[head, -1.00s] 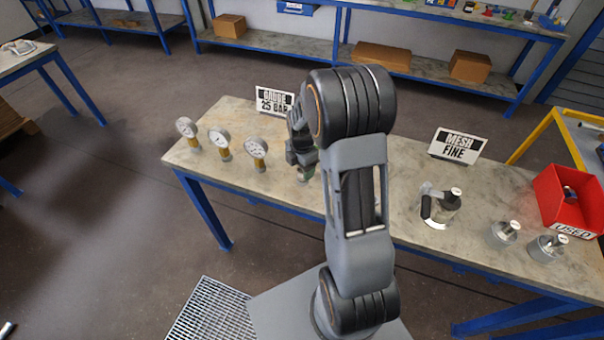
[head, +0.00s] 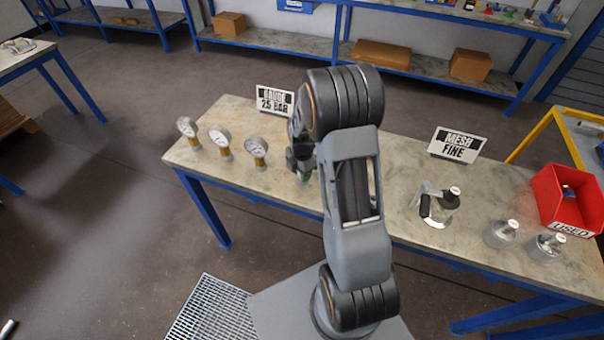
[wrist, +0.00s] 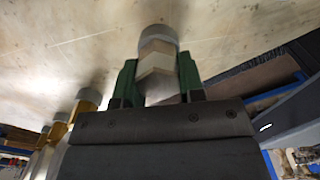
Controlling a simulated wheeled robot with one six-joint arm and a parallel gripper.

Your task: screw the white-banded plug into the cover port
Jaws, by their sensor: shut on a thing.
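My gripper (wrist: 158,78) has green fingers and is shut on a pale, hex-sided piece with a round grey end, which I take to be the white-banded plug (wrist: 157,52). The grey end points away from the gripper, with the bench top behind it in the wrist view. I cannot make out the cover port; my arm hides part of the bench.
Several yellow-banded gauges, one of them here (head: 255,150), stand left of my gripper. Right of my arm are a metal vessel with a black handle (head: 438,206), two grey metal pieces (head: 501,233) and a red bin (head: 570,200). Two signs (head: 458,145) stand behind.

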